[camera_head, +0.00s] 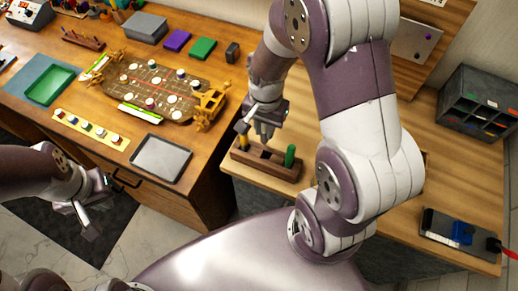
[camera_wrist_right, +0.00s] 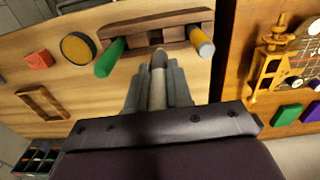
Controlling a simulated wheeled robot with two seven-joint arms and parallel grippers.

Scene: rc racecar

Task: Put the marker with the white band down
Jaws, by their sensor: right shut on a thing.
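My right gripper (camera_head: 262,130) is above the wooden rack (camera_head: 262,163). In the right wrist view its fingers (camera_wrist_right: 158,85) are shut on a pale, round-ended marker (camera_wrist_right: 158,62) pointing toward the rack (camera_wrist_right: 150,20). No white band can be made out on it; the fingers hide much of it. A green marker (camera_head: 290,155) stands at one end of the rack, also in the wrist view (camera_wrist_right: 110,58). A yellow marker (camera_head: 242,136) with a pale end stands at the other end, also in the wrist view (camera_wrist_right: 200,40). My left gripper (camera_head: 88,205) is open and empty, away from the rack.
A grey tray (camera_head: 161,158) and a brown game-like board (camera_head: 155,90) lie on the left desk. A dark organiser (camera_head: 480,100) stands at the far right. In the wrist view, a round yellow-topped item (camera_wrist_right: 78,48) and a red block (camera_wrist_right: 38,60) lie beside the rack.

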